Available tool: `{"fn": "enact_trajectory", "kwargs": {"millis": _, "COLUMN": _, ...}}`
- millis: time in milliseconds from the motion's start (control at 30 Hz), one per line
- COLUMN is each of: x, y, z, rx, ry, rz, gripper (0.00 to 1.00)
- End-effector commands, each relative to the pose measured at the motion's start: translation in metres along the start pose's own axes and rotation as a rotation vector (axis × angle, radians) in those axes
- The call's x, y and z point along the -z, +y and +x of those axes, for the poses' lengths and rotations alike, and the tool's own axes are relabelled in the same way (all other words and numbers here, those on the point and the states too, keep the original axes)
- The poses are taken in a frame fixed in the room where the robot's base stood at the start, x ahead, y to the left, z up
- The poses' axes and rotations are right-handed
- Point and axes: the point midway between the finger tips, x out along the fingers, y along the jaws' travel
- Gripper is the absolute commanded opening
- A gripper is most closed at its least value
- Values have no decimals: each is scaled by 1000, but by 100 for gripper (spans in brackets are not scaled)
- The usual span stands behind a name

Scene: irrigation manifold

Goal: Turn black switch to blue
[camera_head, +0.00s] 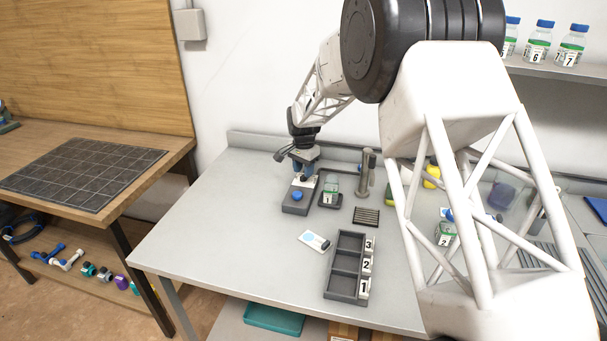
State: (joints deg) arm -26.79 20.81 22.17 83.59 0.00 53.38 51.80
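A dark grey box (294,209) stands on the bench's left half, with a round blue knob or button (297,196) on its front part. My gripper (302,172) points down over the back of this box, and its body covers what is there. Its fingers are too small to tell whether they are open or shut, or whether they touch anything. I cannot make out a black switch on the box; it may be hidden under the gripper. A white card (308,238) with a pale blue disc and a small dark part lies in front on the bench.
A small bottle marked 1 (331,188) stands right of the box, near a grey post (365,174) and a dark slatted block (366,217). A numbered grey tray (346,262) lies in front. My arm hides much of the bench's right half. The left front bench surface is clear.

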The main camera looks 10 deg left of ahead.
Motion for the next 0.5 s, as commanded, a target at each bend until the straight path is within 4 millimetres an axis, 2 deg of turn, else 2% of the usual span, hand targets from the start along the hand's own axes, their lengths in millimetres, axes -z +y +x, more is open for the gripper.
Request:
{"fn": "enact_trajectory", "kwargs": {"millis": 300, "x": 0, "y": 0, "z": -40, "rx": 0, "ry": 0, "rz": 0, "gripper": 38}}
{"fn": "enact_trajectory", "kwargs": {"millis": 500, "x": 0, "y": 0, "z": -53, "rx": 0, "ry": 0, "rz": 0, "gripper": 38}}
